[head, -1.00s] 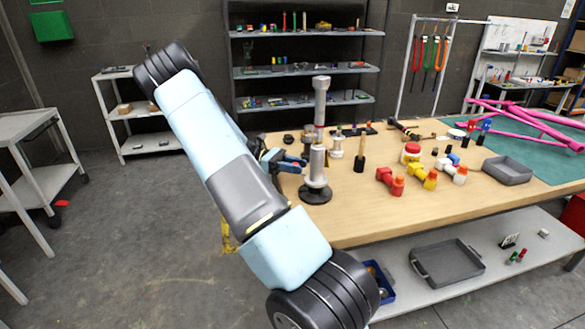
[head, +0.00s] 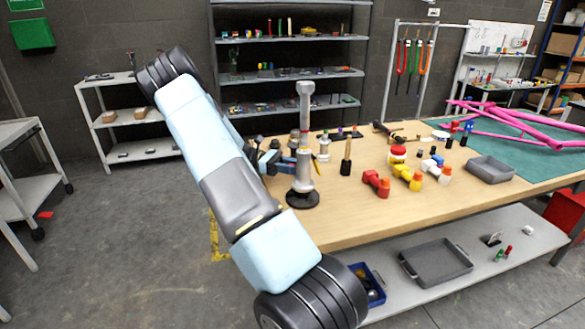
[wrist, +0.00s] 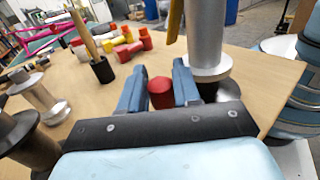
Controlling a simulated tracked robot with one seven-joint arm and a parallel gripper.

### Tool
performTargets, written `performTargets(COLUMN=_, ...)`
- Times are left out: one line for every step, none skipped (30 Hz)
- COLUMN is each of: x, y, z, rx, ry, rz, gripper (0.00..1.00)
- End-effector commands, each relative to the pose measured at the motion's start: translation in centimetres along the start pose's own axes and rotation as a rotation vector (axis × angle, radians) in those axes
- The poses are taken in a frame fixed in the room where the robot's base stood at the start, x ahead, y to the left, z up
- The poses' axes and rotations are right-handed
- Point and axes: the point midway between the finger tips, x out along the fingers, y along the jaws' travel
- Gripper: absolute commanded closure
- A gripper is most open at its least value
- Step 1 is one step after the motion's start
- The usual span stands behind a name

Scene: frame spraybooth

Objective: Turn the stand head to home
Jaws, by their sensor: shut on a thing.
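The stand (head: 303,175) is a grey metal post on a round black base near the table's left end, with a narrower upper column and a small block on top. In the wrist view its lower post (wrist: 208,45) rises just right of my fingers. My gripper (head: 286,160) reaches it from the left at lower-post height. In the wrist view my blue fingers (wrist: 160,90) are shut on a red knob (wrist: 161,93). A yellow piece (head: 315,163) sticks out on the post's right side; it also shows in the wrist view (wrist: 174,20). The knob's joint to the stand is hidden.
A black holder with a wooden handle (head: 346,160) stands close right of the stand. Red (head: 377,184) and yellow (head: 408,178) fittings and a grey tray (head: 490,169) lie farther right. A metal cylinder (wrist: 38,100) is left of my gripper in the wrist view.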

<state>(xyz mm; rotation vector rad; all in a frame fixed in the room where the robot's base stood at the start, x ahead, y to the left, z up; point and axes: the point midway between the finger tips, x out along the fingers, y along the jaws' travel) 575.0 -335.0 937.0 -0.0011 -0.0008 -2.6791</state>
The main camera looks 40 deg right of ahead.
Motion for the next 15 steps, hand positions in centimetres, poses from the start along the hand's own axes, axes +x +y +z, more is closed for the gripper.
performTargets(x=0.2, y=0.2, z=-0.1, rx=-0.001, ry=0.002, rz=0.0, gripper=1.0)
performTargets(x=0.3, y=0.3, z=-0.1, rx=-0.001, ry=0.002, rz=0.0, gripper=1.0)
performTargets(x=0.5, y=0.4, z=-0.1, rx=-0.001, ry=0.002, rz=0.0, gripper=1.0)
performTargets(x=0.5, y=0.5, z=-0.1, rx=-0.001, ry=0.002, rz=0.001, gripper=1.0)
performTargets(x=0.6, y=0.6, z=-0.1, rx=-0.001, ry=0.002, rz=0.001, gripper=1.0)
performTargets(x=0.8, y=0.7, z=-0.1, rx=-0.001, ry=0.002, rz=0.001, gripper=1.0)
performTargets(x=0.8, y=0.7, z=-0.1, rx=-0.001, ry=0.002, rz=0.001, gripper=1.0)
performTargets(x=0.9, y=0.8, z=-0.1, rx=-0.001, ry=0.002, rz=0.002, gripper=1.0)
performTargets(x=1.1, y=0.9, z=-0.1, rx=-0.001, ry=0.002, rz=0.002, gripper=1.0)
performTargets(x=1.2, y=1.0, z=-0.1, rx=-0.001, ry=0.002, rz=0.002, gripper=1.0)
performTargets(x=1.3, y=1.1, z=-0.1, rx=-0.001, ry=0.002, rz=0.001, gripper=1.0)
performTargets(x=1.5, y=1.2, z=-0.2, rx=0.0, ry=0.002, rz=-0.016, gripper=1.0)
performTargets(x=1.6, y=1.3, z=-0.2, rx=0.0, ry=0.002, rz=-0.033, gripper=1.0)
performTargets(x=1.7, y=1.4, z=-0.2, rx=0.0, ry=0.003, rz=-0.048, gripper=1.0)
performTargets(x=1.8, y=1.4, z=-0.2, rx=0.0, ry=0.002, rz=-0.069, gripper=1.0)
